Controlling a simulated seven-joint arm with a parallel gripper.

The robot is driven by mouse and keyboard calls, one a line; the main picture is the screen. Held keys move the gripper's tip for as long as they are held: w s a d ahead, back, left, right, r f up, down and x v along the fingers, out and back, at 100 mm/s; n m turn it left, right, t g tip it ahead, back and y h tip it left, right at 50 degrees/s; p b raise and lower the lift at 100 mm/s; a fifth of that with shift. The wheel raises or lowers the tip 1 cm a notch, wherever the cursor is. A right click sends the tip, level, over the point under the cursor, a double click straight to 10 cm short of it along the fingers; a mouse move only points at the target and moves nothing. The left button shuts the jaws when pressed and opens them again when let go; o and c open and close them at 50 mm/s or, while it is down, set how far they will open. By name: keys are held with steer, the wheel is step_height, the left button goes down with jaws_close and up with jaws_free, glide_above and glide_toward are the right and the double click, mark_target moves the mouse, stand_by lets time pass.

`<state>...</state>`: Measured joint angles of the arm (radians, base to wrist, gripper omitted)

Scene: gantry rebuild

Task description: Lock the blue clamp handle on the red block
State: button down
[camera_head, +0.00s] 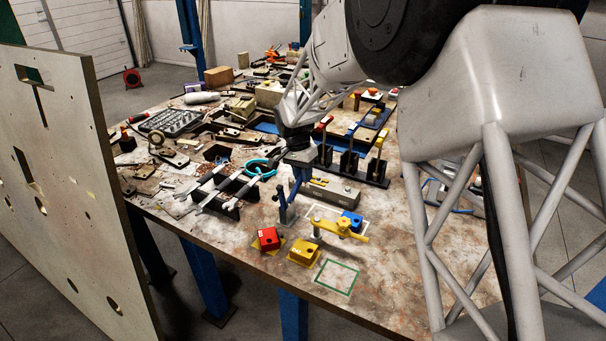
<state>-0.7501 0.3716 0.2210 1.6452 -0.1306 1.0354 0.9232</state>
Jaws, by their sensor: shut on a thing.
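The red block (268,239) sits on a yellow patch near the table's front edge, with a dark hole in its front face. The blue clamp (287,210) stands upright behind and to the right of it. Its blue handle (296,186) rises to my gripper. My gripper (300,168) points down and is shut on the upper end of the blue handle. The fingertips are small and dark here, so the exact grip is hard to see. I cannot tell whether the clamp touches the red block; a gap seems to show between them.
A yellow block (303,253) and a yellow clamp (341,229) beside a blue block (352,217) stand close on the right. A green square outline (337,277) is empty. Wrenches on a black rack (228,206) lie left. A pale upright panel (75,200) borders the left.

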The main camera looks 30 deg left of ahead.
mark_target(298, 180)
steer(key=shift+s+r+t, duration=0.2)
steer(key=shift+r+t, duration=0.05)
steer(key=shift+t, duration=0.05)
steer(key=shift+s+r+t, duration=0.65)
steer(key=shift+r+t, duration=0.15)
steer(key=shift+t, duration=0.3)
steer(key=shift+s+r+t, duration=0.5)
steer(key=shift+s+t, duration=0.1)
steer(key=shift+t, duration=0.4)
steer(key=s+t, duration=0.1)
steer(key=t, duration=0.1)
steer(key=s+r+t, duration=0.1)
steer(key=shift+s+r+m+t, duration=0.15)
steer(key=shift+s+m+t, duration=0.15)
steer(key=shift+s+t, duration=0.1)
steer(key=shift+s+r+t, duration=0.2)
steer(key=shift+s+t, duration=1)
steer(key=shift+t, duration=0.3)
